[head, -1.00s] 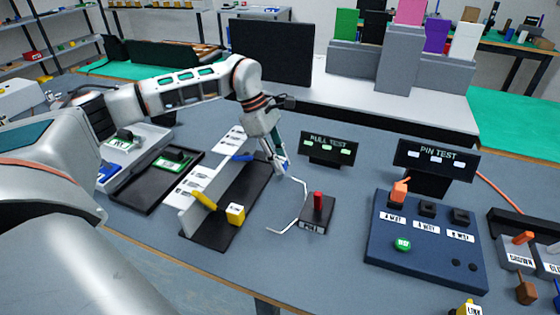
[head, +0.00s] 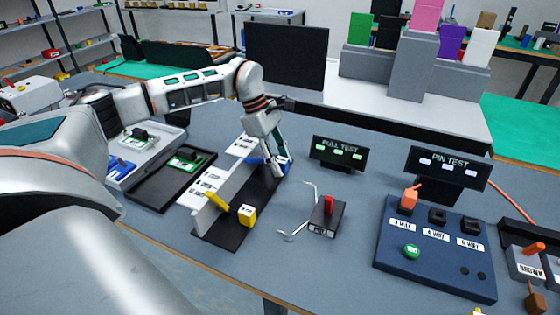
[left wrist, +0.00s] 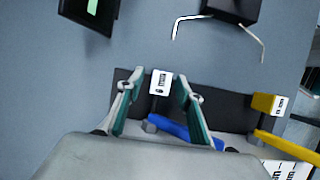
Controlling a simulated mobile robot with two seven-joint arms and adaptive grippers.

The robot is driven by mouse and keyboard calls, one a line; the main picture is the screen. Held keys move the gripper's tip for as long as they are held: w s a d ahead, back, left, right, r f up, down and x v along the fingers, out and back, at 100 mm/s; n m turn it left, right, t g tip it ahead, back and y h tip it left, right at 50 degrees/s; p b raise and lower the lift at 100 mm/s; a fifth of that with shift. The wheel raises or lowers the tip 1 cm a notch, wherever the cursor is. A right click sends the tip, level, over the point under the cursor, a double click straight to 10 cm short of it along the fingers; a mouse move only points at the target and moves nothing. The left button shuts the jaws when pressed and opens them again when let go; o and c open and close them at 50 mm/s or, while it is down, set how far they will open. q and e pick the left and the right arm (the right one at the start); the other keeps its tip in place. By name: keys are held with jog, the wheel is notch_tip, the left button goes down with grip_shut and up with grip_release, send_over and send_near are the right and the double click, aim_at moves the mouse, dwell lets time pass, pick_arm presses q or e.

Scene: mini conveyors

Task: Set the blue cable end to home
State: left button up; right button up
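My left gripper (head: 279,168) is low over the long black tray (head: 224,227). In the left wrist view my left gripper (left wrist: 154,88) is open, with one finger on each side of a small block with a white label (left wrist: 160,81). Gaps show between block and fingers. A blue bar (left wrist: 171,127) lies just behind this block, partly hidden by the right finger. The blue bar also shows in the head view (head: 256,161), beside the fingers at the white labelled rack (head: 208,190). Where it joins the block is hidden. My right gripper is not in view.
A yellow block (head: 247,214) and yellow bar (head: 217,200) sit at the near end of the tray. A pull fixture (head: 322,221) with a red lever and bent white wire stands to the right. The pull test sign (head: 337,154) and blue pin test panel (head: 435,250) are farther right.

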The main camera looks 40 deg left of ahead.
pick_arm(q)
jog(key=v, duration=1.2)
jog(key=shift+a, duration=0.1)
